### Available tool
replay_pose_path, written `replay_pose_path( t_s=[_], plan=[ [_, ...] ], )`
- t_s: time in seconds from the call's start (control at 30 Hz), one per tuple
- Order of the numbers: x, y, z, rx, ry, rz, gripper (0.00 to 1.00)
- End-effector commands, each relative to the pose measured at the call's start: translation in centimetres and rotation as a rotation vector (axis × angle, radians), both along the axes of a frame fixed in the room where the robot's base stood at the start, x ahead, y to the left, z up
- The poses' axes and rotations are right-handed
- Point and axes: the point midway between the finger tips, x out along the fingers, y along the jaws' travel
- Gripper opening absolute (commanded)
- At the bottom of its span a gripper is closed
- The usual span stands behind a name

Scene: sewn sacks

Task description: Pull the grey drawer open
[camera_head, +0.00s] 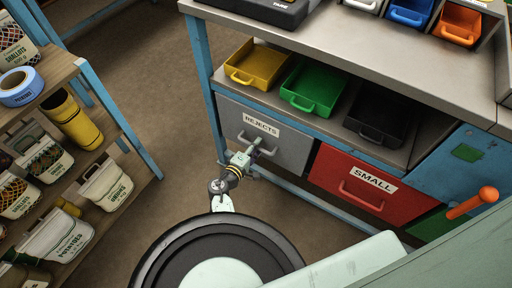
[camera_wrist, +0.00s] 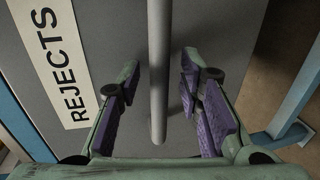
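The grey drawer (camera_head: 290,150) with a REJECTS label sits shut under the workbench in the head view. Its face (camera_wrist: 215,30) fills much of the wrist view, with the label (camera_wrist: 52,65) at the left. The drawer's grey bar handle (camera_wrist: 158,60) runs up and down through the middle of the wrist view. My gripper (camera_wrist: 159,75) is open, with one purple-padded finger on each side of the handle. Gaps show between the handle and both pads. In the head view my gripper (camera_head: 248,154) is at the drawer front and partly covers the handle.
A red drawer (camera_head: 345,195) marked SMALL is right of the grey one. Yellow (camera_head: 258,66), green (camera_head: 313,88) and black bins (camera_head: 378,120) stand on the shelf above. A rack (camera_head: 60,75) with sacks stands left. Open floor (camera_head: 160,90) lies between.

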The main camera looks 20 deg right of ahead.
Motion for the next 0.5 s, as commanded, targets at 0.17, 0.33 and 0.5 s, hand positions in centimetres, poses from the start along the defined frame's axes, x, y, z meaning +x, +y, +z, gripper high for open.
replay_pose_path(
  t_s=[0.17, 0.33, 0.5],
  plan=[
    [0.19, -0.16, 0.02, 0.001, -0.001, 0.001, 0.33],
    [0.17, -0.15, 0.02, 0.001, -0.001, 0.001, 0.3],
    [0.15, -0.13, 0.02, 0.001, -0.001, 0.001, 0.18]
  ],
)
